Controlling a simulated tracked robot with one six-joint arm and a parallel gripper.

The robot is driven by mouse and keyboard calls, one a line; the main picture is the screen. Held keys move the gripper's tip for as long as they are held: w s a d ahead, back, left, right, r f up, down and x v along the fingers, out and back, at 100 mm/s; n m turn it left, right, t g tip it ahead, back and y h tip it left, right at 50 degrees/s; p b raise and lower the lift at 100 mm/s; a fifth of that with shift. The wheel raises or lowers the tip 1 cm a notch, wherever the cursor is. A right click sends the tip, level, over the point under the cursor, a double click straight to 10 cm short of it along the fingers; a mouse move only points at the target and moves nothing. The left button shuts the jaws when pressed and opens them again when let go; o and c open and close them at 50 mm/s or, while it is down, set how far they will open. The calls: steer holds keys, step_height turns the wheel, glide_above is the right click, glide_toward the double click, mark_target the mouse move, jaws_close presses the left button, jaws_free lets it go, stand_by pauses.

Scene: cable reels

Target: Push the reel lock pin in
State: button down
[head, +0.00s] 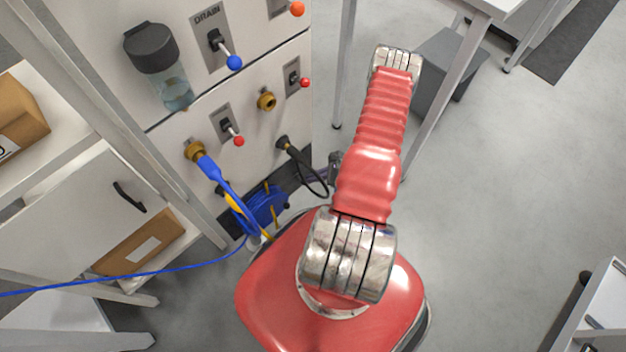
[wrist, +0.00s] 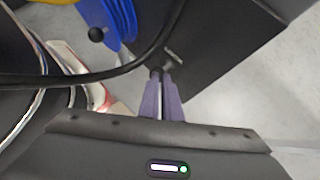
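A black cable (wrist: 100,78) loops across the wrist view close to my fingers. A blue hose (head: 215,175) hangs from a brass fitting. The panel carries levers, one a blue-tipped drain lever (head: 234,62). A table leg (head: 345,65) stands behind my arm.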

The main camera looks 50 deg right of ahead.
steer(key=shift+w+a, duration=0.15)
steer(key=shift+a, duration=0.15)
steer(key=v, duration=1.4)
steer(key=shift+d, duration=0.3)
steer(key=shift+s+f, duration=0.1)
steer(key=shift+s, duration=0.15)
